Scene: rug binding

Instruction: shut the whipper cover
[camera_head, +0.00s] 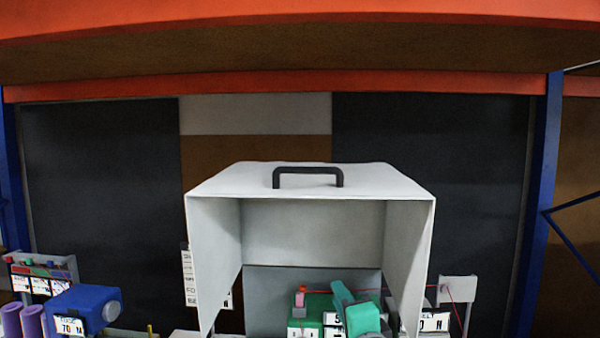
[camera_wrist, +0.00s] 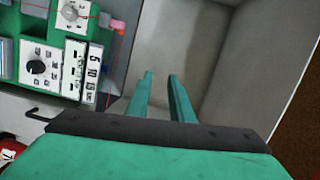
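The whipper cover (camera_head: 222,240) is a pale grey box-like hood with a black handle (camera_head: 308,171) on its top. It stands raised, its open side facing me. The green whipper machine (camera_head: 305,312) shows low inside the opening. In the wrist view the machine (camera_wrist: 100,35) is at the left, with dials and printed labels, and the cover's pale inner walls (camera_wrist: 225,70) are ahead and to the right. My teal gripper (camera_head: 350,305) is low in front of the opening, beside the machine. In the wrist view my gripper (camera_wrist: 159,77) has its fingers a little apart, nothing between them.
A blue device (camera_head: 85,308), purple cylinders (camera_head: 22,321) and a panel of coloured buttons (camera_head: 40,265) stand at the left. A grey plate (camera_head: 458,288) with a red thread stands at the right. An orange beam (camera_head: 250,84) and blue posts frame the back.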

